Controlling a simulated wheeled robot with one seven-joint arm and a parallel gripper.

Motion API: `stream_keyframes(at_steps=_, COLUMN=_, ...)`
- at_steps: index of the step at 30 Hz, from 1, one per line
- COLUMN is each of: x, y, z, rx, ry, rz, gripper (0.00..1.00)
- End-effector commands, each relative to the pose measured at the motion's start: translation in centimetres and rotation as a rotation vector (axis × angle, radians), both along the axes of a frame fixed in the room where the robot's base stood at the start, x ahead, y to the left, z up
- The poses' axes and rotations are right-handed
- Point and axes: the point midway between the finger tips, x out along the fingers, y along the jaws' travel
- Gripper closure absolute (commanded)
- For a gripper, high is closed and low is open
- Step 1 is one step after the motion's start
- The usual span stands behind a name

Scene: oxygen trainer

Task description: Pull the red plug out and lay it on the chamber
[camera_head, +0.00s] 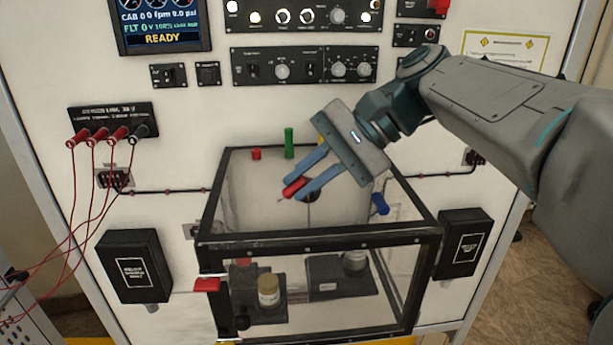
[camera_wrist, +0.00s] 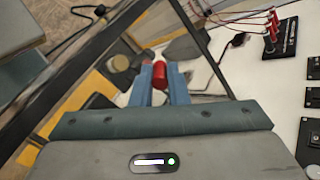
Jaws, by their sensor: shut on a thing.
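My gripper (camera_head: 300,187) has its two blue fingers closed on a red plug (camera_head: 294,188). The plug is held tilted, with a thin pin pointing down to the left. In the wrist view the red plug (camera_wrist: 160,75) sits between the fingertips of my gripper (camera_wrist: 161,79). The chamber (camera_head: 330,238) is a black-framed box with clear panes, on the front of the white panel. In the head view the plug appears over the chamber's top; I cannot tell how high it is. A dark round spot (camera_head: 312,196) shows just behind the fingers.
A small red fitting (camera_head: 256,154), a green cylinder (camera_head: 289,142) and a blue fitting (camera_head: 380,204) are around the chamber's top. A red latch (camera_head: 207,285) is at its front left. Black boxes (camera_head: 134,266) flank it. Red cables (camera_head: 92,180) hang at left.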

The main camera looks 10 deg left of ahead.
Motion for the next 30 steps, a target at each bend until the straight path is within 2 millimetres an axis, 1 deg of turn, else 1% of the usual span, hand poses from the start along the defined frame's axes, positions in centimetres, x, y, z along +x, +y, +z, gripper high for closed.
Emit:
stream_keyframes(at_steps=11, x=0.0, y=0.0, z=-0.8, rx=0.0, ry=0.0, rz=0.0, gripper=1.0)
stream_keyframes(at_steps=12, x=0.0, y=0.0, z=-0.7, rx=0.0, ry=0.0, rz=0.0, gripper=0.75)
stream_keyframes(at_steps=13, x=0.0, y=0.0, z=-0.7, rx=0.0, ry=0.0, rz=0.0, gripper=0.67)
stream_keyframes(at_steps=14, x=0.0, y=0.0, z=-0.7, rx=0.0, ry=0.0, rz=0.0, gripper=0.61)
stream_keyframes(at_steps=26, x=0.0, y=-0.2, z=-0.9, rx=-0.005, ry=0.005, rz=0.001, gripper=0.61)
stream_keyframes(at_steps=30, x=0.3, y=-1.0, z=-0.2, rx=-0.006, ry=0.003, rz=-0.001, gripper=0.61)
